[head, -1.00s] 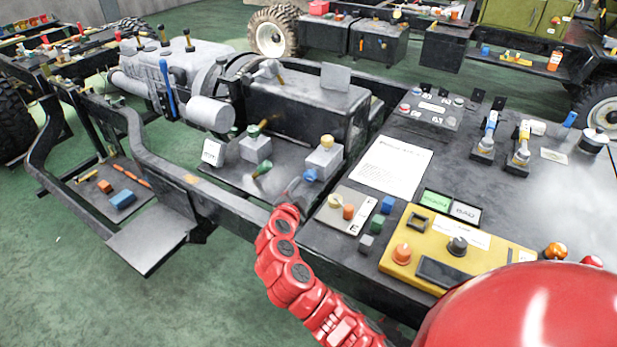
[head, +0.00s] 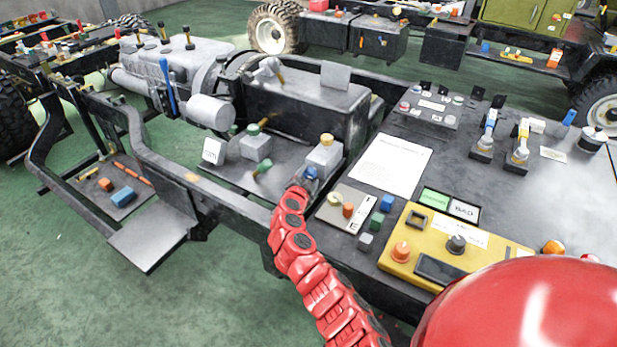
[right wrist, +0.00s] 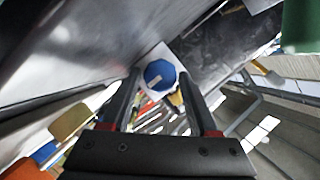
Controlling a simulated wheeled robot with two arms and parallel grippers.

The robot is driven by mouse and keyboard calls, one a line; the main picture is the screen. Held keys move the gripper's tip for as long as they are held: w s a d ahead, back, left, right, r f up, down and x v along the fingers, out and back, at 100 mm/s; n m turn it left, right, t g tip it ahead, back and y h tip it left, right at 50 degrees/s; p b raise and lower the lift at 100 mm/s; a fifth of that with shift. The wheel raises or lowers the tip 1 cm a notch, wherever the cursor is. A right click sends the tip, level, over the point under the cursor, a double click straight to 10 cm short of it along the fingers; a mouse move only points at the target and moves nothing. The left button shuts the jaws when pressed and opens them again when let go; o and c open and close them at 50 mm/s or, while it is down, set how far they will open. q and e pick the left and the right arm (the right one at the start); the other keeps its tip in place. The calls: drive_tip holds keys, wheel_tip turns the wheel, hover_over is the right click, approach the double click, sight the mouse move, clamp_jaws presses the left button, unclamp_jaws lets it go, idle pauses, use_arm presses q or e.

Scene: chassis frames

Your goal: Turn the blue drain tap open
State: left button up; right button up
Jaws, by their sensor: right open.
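The blue drain tap (head: 311,172) is a small blue knob low on the front of a grey block (head: 325,158) with a yellow knob on top. In the right wrist view the tap (right wrist: 160,74) is a blue faceted knob with a white bar mark, on a pale block. My right gripper (head: 303,181) is right at the tap in the head view. In the right wrist view my right gripper (right wrist: 160,76) is open, with one finger on each side of the knob. I cannot tell whether the fingers touch it. My left gripper is not in view.
A second grey block (head: 255,147) with a green tap (head: 264,166) stands to the left. A small panel (head: 345,209) with knobs and a yellow control box (head: 455,247) lie to the right. The dark frame rail (head: 235,204) runs in front of the blocks.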

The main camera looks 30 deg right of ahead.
clamp_jaws()
drive_tip(key=shift+f+b, duration=0.1)
drive_tip(key=shift+b, duration=0.3)
drive_tip(key=n+g+b, duration=0.1)
drive_tip(key=n+b, duration=0.1)
drive_tip(key=b, duration=0.3)
drive_tip(key=shift+w+a+f, duration=0.1)
drive_tip(key=shift+f, duration=0.05)
drive_tip(key=n+g+b, duration=0.1)
drive_tip(key=n+g+h+b, duration=0.1)
drive_tip(key=shift+w+a+r+n+b, duration=0.1)
drive_tip(key=shift+w+r+n+b, duration=0.05)
drive_tip(key=shift+r+n+b, duration=0.2)
drive_tip(key=shift+w+f+n+g+h+b, duration=0.1)
drive_tip(key=shift+n+g+h+b, duration=0.4)
drive_tip(key=shift+n+g+b, duration=0.55)
drive_tip(key=n+g+h+b, duration=0.1)
drive_tip(key=n+b, duration=0.1)
drive_tip(key=shift+w+a+f+n, duration=0.1)
drive_tip(key=shift+n, duration=0.3)
drive_tip(key=shift+w+n+g+h+b, duration=0.1)
drive_tip(key=shift+n+g+h+b, duration=0.45)
drive_tip(key=shift+n+b, duration=0.75)
